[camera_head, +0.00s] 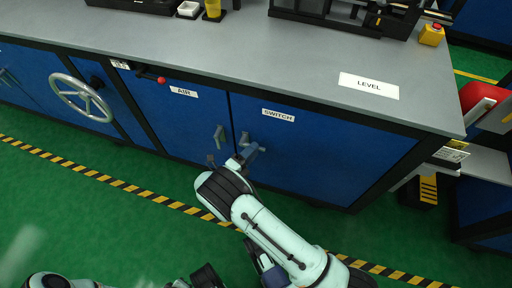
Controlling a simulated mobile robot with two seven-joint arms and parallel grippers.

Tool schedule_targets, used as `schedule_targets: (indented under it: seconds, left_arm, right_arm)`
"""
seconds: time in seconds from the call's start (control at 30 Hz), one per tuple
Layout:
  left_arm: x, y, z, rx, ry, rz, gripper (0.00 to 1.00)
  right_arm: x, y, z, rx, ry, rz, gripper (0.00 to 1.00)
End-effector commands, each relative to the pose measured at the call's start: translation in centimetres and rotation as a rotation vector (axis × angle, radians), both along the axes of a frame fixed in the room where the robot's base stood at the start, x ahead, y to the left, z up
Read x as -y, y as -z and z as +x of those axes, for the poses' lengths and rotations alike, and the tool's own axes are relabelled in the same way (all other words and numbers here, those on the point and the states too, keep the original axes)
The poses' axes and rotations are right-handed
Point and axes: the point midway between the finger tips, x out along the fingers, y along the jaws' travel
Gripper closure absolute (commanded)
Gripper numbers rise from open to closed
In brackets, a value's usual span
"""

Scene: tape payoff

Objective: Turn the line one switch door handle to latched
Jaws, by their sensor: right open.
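The switch door (330,152) is a blue cabinet door under the bench, labelled SWITCH (278,115). Its grey handle (244,138) is near the door's left edge, just above my right gripper, and partly hidden by it. I cannot tell its exact angle. My right gripper (232,159) is open, fingers spread in front of the door's lower left part. Whether a finger touches the handle cannot be told. My left arm (48,281) shows only in part at the bottom edge; its jaws cannot be made out.
The AIR door (185,125) with its own handle (220,134) is just left. A handwheel (82,97) and a red-knobbed lever (160,80) stick out further left. The grey benchtop (250,50) overhangs the doors. Green floor with a striped line (150,195) is clear.

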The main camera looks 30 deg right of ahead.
Motion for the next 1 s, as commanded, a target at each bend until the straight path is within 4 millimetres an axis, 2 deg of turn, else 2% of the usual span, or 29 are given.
schedule_targets:
  seconds: [0.1, 0.2, 0.53, 0.57, 0.6, 0.67, 0.7, 1.0]
  left_arm:
    - [-0.1, 0.5, -0.6, -0.019, -0.002, -0.002, 1.00]
    - [-0.1, 0.7, -0.8, -0.027, -0.002, -0.002, 1.00]
    - [-0.1, 0.7, -0.9, -0.031, -0.003, -0.002, 1.00]
    - [-0.1, 0.7, -0.9, -0.031, -0.003, -0.002, 1.00]
    - [-0.1, 0.7, -0.9, -0.031, -0.003, -0.002, 1.00]
    - [-0.1, 0.7, -0.9, -0.031, -0.003, -0.002, 1.00]
    - [-0.1, 0.7, -0.9, -0.031, -0.003, -0.002, 1.00]
    - [-0.1, 0.6, -0.8, -0.028, -0.002, -0.002, 1.00]
  right_arm:
    - [1.6, 0.1, 0.5, 0.001, 0.002, 0.001, 0.57]
    - [2.3, 0.1, 0.7, 0.000, 0.002, 0.000, 0.57]
    - [2.6, 0.0, 0.8, 0.000, 0.000, 0.001, 0.57]
    - [2.6, 0.0, 0.8, 0.000, 0.001, 0.001, 0.61]
    - [2.6, 0.0, 0.8, 0.000, 0.001, 0.001, 0.74]
    - [2.6, 0.0, 0.8, 0.000, 0.001, 0.001, 0.93]
    - [2.6, 0.0, 0.8, 0.000, 0.001, 0.001, 1.00]
    - [2.5, 0.1, 0.8, 0.011, 0.001, 0.010, 1.00]
